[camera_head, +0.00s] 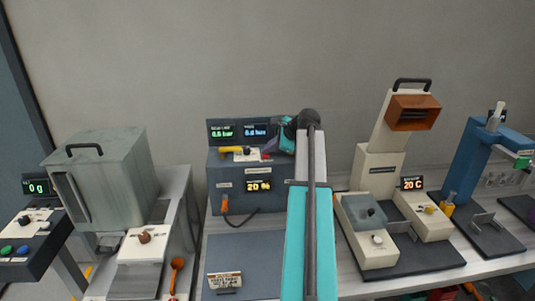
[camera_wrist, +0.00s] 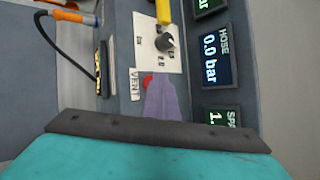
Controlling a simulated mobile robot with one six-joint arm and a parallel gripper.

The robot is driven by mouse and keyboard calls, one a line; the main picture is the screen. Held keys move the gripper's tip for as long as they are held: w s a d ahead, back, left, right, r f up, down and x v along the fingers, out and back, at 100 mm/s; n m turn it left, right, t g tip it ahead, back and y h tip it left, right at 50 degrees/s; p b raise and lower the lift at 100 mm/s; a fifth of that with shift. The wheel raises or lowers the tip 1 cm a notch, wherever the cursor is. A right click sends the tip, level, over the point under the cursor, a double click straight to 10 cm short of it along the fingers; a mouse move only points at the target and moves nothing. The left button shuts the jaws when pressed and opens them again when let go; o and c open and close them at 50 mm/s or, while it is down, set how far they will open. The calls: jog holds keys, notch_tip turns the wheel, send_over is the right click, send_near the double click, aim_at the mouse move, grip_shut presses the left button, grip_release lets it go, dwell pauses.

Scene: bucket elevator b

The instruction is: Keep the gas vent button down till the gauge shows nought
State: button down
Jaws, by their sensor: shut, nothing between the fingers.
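The gas unit (camera_head: 222,178) is a grey box with a display panel on top. Its red vent button (camera_wrist: 148,82) sits beside a "VENT" label (camera_wrist: 135,84) in the wrist view. My gripper (camera_wrist: 161,80) is shut and empty, its purple-grey fingertips at the button and partly covering it. I cannot tell how far the button is pressed in. The blue hose gauge (camera_wrist: 214,58) reads 0.0 bar; it also shows in the head view (camera_head: 256,132). In the head view my gripper (camera_head: 270,151) is at the right of the unit's control plate.
A black knob (camera_wrist: 165,41) and a yellow lever (camera_wrist: 163,10) are close to my fingers. An orange-ended hose (camera_head: 225,206) hangs at the unit's front. A grey oven-like box (camera_head: 105,185) stands left; a cream lamp device (camera_head: 378,165) stands right.

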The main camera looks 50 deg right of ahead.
aim_at(268, 156)
jog(key=shift+r, duration=0.1)
jog(key=shift+r+p, duration=0.8)
jog(key=shift+r, duration=0.1)
jog(key=shift+r+p, duration=1.85)
jog(key=shift+r, duration=0.65)
jog(key=shift+s+f, duration=0.1)
